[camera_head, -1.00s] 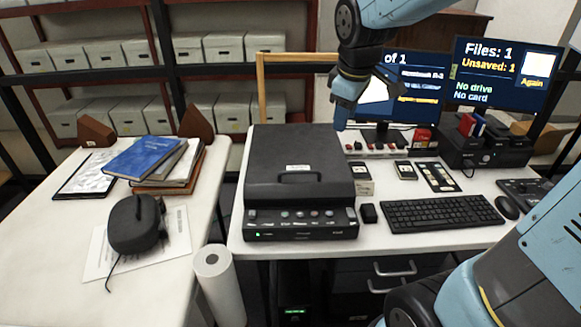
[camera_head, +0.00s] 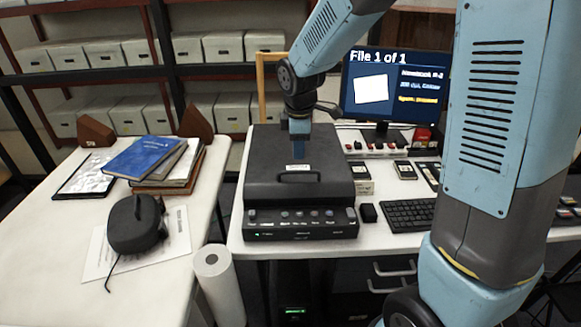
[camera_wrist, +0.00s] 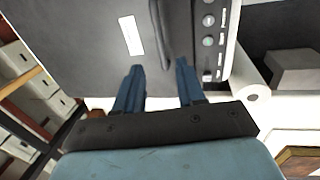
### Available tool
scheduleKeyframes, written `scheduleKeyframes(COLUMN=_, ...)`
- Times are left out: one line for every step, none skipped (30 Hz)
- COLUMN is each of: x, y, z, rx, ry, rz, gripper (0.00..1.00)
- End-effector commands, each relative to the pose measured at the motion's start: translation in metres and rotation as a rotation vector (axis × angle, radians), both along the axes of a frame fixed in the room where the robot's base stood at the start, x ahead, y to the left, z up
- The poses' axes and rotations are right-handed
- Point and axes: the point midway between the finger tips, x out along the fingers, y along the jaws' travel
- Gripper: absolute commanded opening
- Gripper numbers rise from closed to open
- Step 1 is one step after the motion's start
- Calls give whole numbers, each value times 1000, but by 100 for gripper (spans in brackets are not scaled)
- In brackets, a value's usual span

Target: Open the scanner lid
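The black scanner (camera_head: 300,215) stands on the white desk with its lid (camera_head: 265,160) shut flat. The lid's raised handle (camera_head: 299,177) is at its front edge, with a white label just behind it. My gripper (camera_head: 299,148) is over the rear-middle of the lid, fingers pointing down, behind the handle. In the wrist view my gripper (camera_wrist: 160,68) is open and empty, its two blue fingers apart. The handle (camera_wrist: 160,35) shows just past the fingertips, roughly in line with the gap. Whether the fingers touch the lid cannot be told.
A monitor (camera_head: 400,85) reads "File 1 of 1". A keyboard (camera_head: 408,214) and small devices lie right of the scanner. A paper roll (camera_head: 218,285) stands between desk and left table. My arm hides the right side.

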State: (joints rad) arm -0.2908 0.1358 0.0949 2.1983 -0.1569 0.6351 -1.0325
Motion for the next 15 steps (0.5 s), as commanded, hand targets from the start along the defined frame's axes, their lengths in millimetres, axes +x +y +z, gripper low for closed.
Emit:
scheduleKeyframes(x=1, y=0, z=-10, rx=-1, ry=3, rz=1, gripper=39)
scheduleKeyframes(x=2, y=0, z=-15, rx=-1, ry=4, rz=1, gripper=39)
scheduleKeyframes(x=4, y=0, z=-22, rx=0, ry=3, rz=1, gripper=39)
scheduleKeyframes(x=5, y=0, z=-27, rx=-1, ry=3, rz=0, gripper=39)
scheduleKeyframes(x=5, y=0, z=-33, rx=-1, ry=4, rz=0, gripper=39)
scheduleKeyframes(x=7, y=0, z=-39, rx=-1, ry=3, rz=0, gripper=39)
scheduleKeyframes(x=8, y=-1, z=-44, rx=-1, ry=4, rz=0, gripper=39)
scheduleKeyframes(x=9, y=-1, z=-49, rx=-1, ry=3, rz=0, gripper=39)
scheduleKeyframes(x=10, y=-1, z=-55, rx=-1, ry=3, rz=0, gripper=39)
scheduleKeyframes(x=11, y=0, z=-59, rx=-1, ry=3, rz=0, gripper=39)
scheduleKeyframes(x=12, y=0, z=-63, rx=0, ry=2, rz=0, gripper=39)
scheduleKeyframes(x=13, y=0, z=-67, rx=0, ry=2, rz=0, gripper=39)
scheduleKeyframes(x=13, y=0, z=-70, rx=0, ry=2, rz=0, gripper=39)
scheduleKeyframes(x=14, y=0, z=-73, rx=0, ry=1, rz=0, gripper=39)
scheduleKeyframes(x=15, y=0, z=-76, rx=1, ry=0, rz=0, gripper=39)
